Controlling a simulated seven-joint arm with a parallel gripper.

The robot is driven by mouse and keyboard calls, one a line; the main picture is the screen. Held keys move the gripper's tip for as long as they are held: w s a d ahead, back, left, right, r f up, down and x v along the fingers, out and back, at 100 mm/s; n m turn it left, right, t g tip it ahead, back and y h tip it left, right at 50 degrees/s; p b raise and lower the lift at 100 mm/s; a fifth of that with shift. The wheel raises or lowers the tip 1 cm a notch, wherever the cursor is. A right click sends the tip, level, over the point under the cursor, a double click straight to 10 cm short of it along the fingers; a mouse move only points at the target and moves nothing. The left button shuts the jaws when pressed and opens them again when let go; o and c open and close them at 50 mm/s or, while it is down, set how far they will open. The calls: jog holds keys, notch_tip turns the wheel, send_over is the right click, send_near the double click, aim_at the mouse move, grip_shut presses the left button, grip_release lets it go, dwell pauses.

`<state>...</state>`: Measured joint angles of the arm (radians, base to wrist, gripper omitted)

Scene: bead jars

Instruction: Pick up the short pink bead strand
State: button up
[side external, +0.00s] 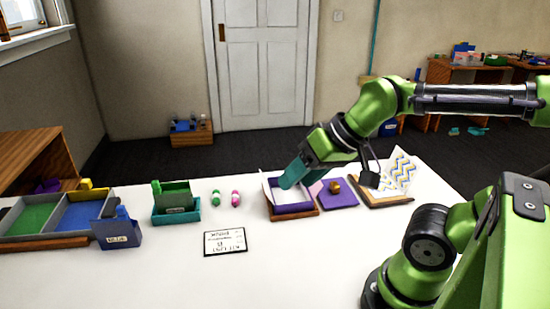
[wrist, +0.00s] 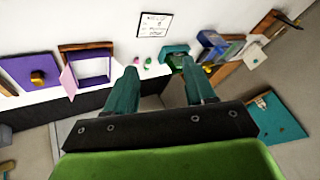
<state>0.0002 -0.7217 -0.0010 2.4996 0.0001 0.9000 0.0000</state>
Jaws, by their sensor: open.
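A short pink bead strand (side external: 236,198) stands or lies on the white table beside a green bead strand (side external: 215,198), which is just to its left. In the wrist view the pink strand (wrist: 136,61) shows small near the left fingertip, with the green strand (wrist: 148,62) to its right. My gripper (side external: 302,181) is open and empty, to the right of the strands and above the table. Its two teal fingers are spread wide in the wrist view (wrist: 160,68). The strands are apart from the fingers and unobstructed.
A wooden-edged purple box (side external: 294,211) is below my gripper. A purple mat (side external: 338,193) with a brown object is to its right. A teal tray (side external: 176,217) with a green container stands left of the strands. A printed card (side external: 225,241) lies in front.

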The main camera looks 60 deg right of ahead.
jog(key=w+d+f+m+g, duration=0.1)
jog(key=w+d+g, duration=0.15)
jog(key=w, duration=0.55)
jog(key=w+d+f+m+g, duration=0.1)
jog(key=w+d+f+g, duration=0.15)
jog(key=w, duration=0.45)
jog(key=m+g+h, duration=0.2)
jog(key=m, duration=0.2)
send_over(235, 195)
notch_tip(235, 195, down, 4)
jog(key=r, duration=0.1)
notch_tip(235, 195, down, 12)
jog(key=shift+s+a+r, duration=0.1)
jog(key=shift+s+r, duration=0.05)
jog(key=shift+f, duration=2.7)
jog(key=shift+c, duration=0.4)
grip_shut()
